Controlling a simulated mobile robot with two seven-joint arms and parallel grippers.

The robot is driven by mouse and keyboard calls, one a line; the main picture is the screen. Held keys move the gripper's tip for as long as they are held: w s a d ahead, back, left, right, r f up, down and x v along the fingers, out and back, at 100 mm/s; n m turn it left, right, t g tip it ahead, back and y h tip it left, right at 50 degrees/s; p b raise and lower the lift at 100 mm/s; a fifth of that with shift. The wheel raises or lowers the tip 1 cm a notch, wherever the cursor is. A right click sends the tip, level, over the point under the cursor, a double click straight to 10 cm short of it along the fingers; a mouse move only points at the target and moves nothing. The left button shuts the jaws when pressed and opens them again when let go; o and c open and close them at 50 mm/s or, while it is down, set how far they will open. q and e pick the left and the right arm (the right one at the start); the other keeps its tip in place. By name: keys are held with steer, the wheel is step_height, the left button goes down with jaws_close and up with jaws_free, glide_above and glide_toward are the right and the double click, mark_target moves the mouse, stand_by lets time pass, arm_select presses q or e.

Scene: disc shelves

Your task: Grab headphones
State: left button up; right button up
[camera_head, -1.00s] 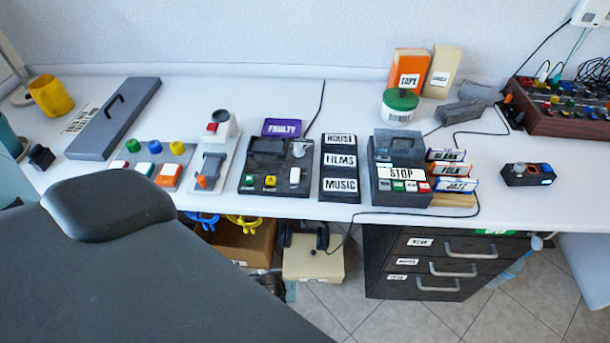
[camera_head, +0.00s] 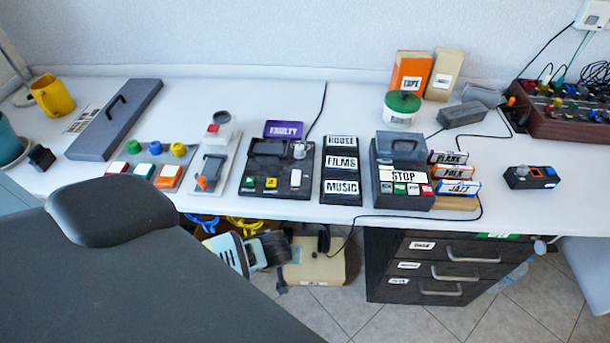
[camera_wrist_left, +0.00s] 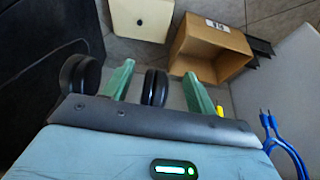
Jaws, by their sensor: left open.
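Black headphones (camera_head: 323,240) are below the front edge of the desk, above a beige box, in the head view. In the left wrist view one round ear cup (camera_wrist_left: 155,88) is between the two green fingers of my left gripper (camera_wrist_left: 158,69), and the other ear cup (camera_wrist_left: 79,76) is outside them, to the left. My left gripper (camera_head: 278,268) is open, under the desk edge, at the left side of the headphones. Its body hides part of them in the head view. The headband is not clear in either view. My right gripper is not in view.
The desk (camera_head: 250,205) stands above the headphones. A beige box (camera_head: 315,268) is on the floor below, and a dark drawer cabinet (camera_head: 385,265) is to the right. An open cardboard box (camera_wrist_left: 212,62) and a blue cable (camera_wrist_left: 285,145) show in the wrist view.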

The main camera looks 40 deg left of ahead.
arm_select(q)
steer(key=w+f, duration=0.1)
steer(key=w+a+f+b, duration=0.1)
steer(key=shift+w+a+f, duration=0.3)
steer(key=shift+f, duration=0.1)
steer(key=c, duration=0.8)
steer(key=shift+c, duration=1.9)
steer(key=shift+r, duration=0.15)
step_height(320, 180, up, 4)
steer(key=shift+w+f+p, duration=0.1)
steer(key=shift+f+p, duration=0.1)
steer(key=shift+p, duration=0.3)
steer(key=s+d, duration=0.3)
steer(key=s, duration=0.2)
steer(key=s+d, duration=0.3)
steer(key=s, duration=0.2)
steer(key=s+d, duration=0.3)
steer(key=s, duration=0.2)
steer(key=shift+s+d+f+p, duration=0.15)
steer(key=shift+s+d+p, duration=0.1)
steer(key=shift+p, duration=0.1)
jaws_close()
